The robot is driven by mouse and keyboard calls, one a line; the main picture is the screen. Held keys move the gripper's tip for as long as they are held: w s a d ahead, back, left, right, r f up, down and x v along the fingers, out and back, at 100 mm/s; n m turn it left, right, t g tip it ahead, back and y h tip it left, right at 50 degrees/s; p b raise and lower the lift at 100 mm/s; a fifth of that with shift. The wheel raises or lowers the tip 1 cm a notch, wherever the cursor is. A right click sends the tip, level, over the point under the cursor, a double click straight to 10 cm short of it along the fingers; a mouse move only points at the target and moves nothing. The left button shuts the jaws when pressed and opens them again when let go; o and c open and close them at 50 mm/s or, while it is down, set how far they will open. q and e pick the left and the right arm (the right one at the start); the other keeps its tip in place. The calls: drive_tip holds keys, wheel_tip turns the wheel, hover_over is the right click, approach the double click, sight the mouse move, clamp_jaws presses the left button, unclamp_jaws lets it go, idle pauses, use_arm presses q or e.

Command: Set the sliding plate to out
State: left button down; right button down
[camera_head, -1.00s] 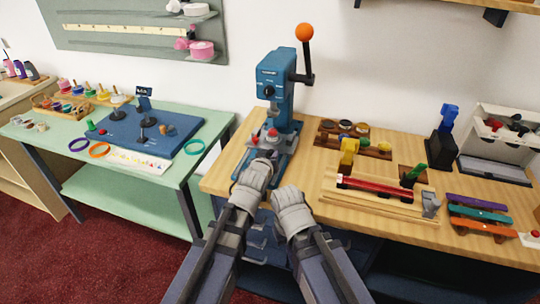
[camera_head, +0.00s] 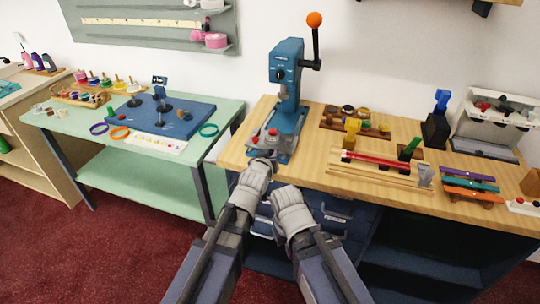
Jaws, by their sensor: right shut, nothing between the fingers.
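The blue press (camera_head: 288,75) stands at the left end of the wooden counter, with an orange-ball lever on its right side. The grey sliding plate (camera_head: 262,144), with red knobs on it, lies low at the front of the press. My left gripper (camera_head: 264,164) is at the plate's front edge, above the counter's front edge. It hides part of the plate and base, and its fingertips are too small to read. My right gripper (camera_head: 285,192) is shut and empty, lower and to the right, in front of the drawers.
A green table (camera_head: 130,178) with a blue board (camera_head: 160,128) stands on the left. Red floor is free in front.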

use_arm(q)
drive_tip(key=c, duration=0.8)
unclamp_jaws()
drive_tip(key=shift+s+a, duration=0.1)
drive_tip(key=shift+s, duration=0.15)
drive_tip(key=shift+c, duration=0.2)
drive_tip(key=shift+o, duration=1.1)
use_arm(e)
drive_tip(key=shift+s, duration=0.1)
